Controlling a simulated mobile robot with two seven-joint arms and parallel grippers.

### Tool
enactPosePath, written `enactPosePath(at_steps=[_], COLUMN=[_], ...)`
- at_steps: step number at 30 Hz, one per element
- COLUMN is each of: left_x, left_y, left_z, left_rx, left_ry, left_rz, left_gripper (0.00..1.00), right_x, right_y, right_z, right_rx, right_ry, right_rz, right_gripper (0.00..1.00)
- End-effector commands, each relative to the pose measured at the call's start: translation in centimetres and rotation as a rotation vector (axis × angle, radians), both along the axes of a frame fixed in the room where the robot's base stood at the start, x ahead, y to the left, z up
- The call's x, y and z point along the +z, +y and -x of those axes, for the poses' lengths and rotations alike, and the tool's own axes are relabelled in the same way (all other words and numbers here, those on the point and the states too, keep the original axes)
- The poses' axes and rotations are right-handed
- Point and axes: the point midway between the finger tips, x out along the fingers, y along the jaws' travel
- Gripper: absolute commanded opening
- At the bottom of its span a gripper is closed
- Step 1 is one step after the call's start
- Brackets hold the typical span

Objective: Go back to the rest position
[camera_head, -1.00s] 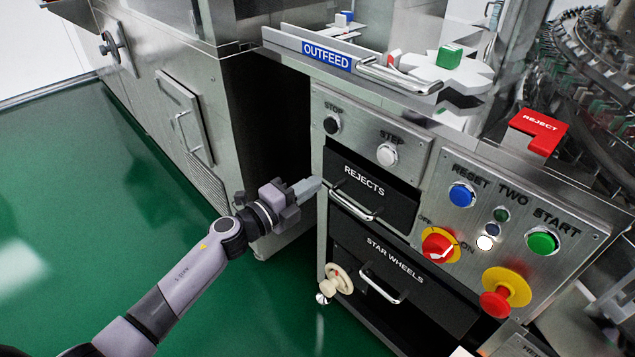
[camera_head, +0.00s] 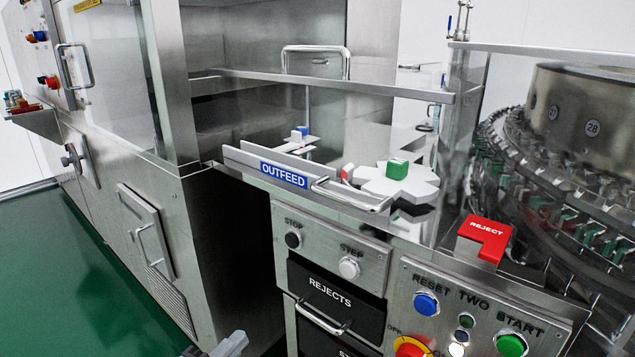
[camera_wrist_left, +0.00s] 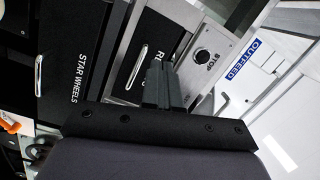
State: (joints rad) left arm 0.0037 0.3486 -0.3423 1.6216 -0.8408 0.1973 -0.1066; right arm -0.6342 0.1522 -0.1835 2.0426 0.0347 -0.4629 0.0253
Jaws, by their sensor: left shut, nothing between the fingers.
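My left gripper (camera_head: 232,345) shows only as a grey fingertip part at the bottom edge of the head view, left of the rejects drawer. In the left wrist view its fingers (camera_wrist_left: 160,82) are together with nothing between them. They point toward the panel with the black STOP button (camera_wrist_left: 202,57) and the rejects drawer (camera_wrist_left: 143,55). The gripper appears clear of the panel. The rest of the left arm is out of the head view. My right gripper is not in view.
The control panel (camera_head: 408,340) carries RESET, TWO and START buttons. The OUTFEED rail (camera_head: 284,175), white star wheel (camera_head: 392,185) and red REJECT block (camera_head: 484,238) sit above it. A steel cabinet (camera_head: 150,235) stands at left. Green floor (camera_head: 95,285) is open at lower left.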

Motion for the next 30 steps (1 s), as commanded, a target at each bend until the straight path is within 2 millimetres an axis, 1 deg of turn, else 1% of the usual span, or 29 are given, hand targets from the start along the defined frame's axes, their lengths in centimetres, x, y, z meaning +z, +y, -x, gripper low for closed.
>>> enactPosePath(at_steps=[1, 3, 5, 9, 11, 12, 17, 18, 19, 26, 27, 30], left_x=[-1.1, -2.6, -4.0, -7.3, -8.6, -9.3, -11.6, -11.5, -10.0, -5.7, -4.8, -2.6], left_y=[0.3, 1.2, 1.9, 3.0, 3.2, 3.2, 2.8, 2.7, 2.8, 3.1, 3.2, 3.4], left_z=[1.6, 3.5, 5.4, 10.2, 12.3, 13.7, 19.3, 20.4, 19.9, 20.0, 20.0, 20.1], left_rx=[0.061, 0.155, 0.235, 0.404, 0.464, 0.502, 0.633, 0.656, 0.649, 0.651, 0.651, 0.655], left_ry=[0.082, 0.205, 0.316, 0.572, 0.673, 0.738, 0.986, 1.033, 1.016, 1.001, 0.999, 0.993], left_rz=[0.107, 0.259, 0.383, 0.634, 0.725, 0.779, 0.974, 1.010, 1.000, 0.986, 0.985, 0.980], left_gripper=[0.00, 0.00, 0.00, 0.00, 0.00, 0.00, 0.00, 0.00, 0.00, 0.00, 0.00, 0.00], right_x=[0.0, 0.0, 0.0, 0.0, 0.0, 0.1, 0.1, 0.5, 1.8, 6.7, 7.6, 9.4], right_y=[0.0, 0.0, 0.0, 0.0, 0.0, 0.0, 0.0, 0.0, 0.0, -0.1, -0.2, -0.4], right_z=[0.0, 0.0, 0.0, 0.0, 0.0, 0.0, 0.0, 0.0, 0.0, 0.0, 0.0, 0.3], right_rx=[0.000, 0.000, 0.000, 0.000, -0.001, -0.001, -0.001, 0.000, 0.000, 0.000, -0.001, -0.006], right_ry=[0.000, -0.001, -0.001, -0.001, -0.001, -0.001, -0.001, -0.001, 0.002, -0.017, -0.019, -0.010], right_rz=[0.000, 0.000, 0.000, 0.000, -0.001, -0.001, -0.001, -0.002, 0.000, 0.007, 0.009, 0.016], right_gripper=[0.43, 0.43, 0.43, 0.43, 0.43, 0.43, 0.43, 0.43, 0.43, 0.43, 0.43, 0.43])
